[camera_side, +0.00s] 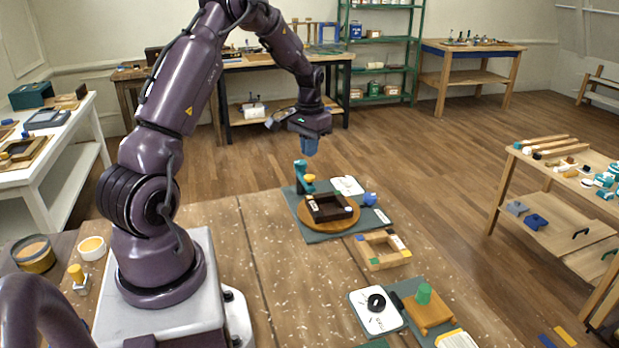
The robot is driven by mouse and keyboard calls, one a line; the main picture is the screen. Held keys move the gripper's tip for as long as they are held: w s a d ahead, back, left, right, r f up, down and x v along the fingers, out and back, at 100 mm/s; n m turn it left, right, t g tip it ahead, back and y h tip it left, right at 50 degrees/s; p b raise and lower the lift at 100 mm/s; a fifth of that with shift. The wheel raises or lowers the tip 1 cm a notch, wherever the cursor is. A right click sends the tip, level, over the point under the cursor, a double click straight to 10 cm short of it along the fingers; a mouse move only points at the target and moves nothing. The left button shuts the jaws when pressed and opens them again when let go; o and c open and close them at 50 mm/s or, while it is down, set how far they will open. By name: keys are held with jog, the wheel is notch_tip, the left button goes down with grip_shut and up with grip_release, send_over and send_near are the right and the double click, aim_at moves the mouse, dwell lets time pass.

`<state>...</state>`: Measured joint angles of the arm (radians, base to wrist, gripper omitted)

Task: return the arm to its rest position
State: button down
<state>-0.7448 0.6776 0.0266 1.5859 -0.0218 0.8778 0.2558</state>
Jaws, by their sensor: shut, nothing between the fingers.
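My purple arm rises from the white base on the wooden table (236,222) and bends over to the right. My gripper (310,150) hangs pointing down in the air, beyond and above the dark green mat (324,236). Its blue fingers are together and nothing shows between them. It is apart from everything on the table. A dark brown square frame (331,207) lies on a round wooden disc (352,224) on the mat, below my gripper.
A teal upright piece (301,172) stands at the mat's back left. A blue knob (369,199) lies at its right. A wooden square frame (375,262), a white card with a black ring (376,303) and a wooden block with a green peg (424,294) lie nearer.

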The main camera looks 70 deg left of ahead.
jog(key=s+d+r+m+t, duration=0.2)
jog(key=s+d+r, duration=0.2)
jog(key=d, duration=0.6)
jog(key=s+d+r+m+t, duration=0.1)
jog(key=s+d+r+m, duration=0.1)
jog(key=s+d+r, duration=0.3)
jog(key=s+d+r+m+t, duration=0.2)
jog(key=s+d+r, duration=0.2)
jog(key=d+r, duration=0.5)
jog(key=d, duration=0.7)
jog(key=shift+s+d+r+t, duration=0.25)
jog(key=shift+d+r+t, duration=0.05)
jog(key=shift+d, duration=0.05)
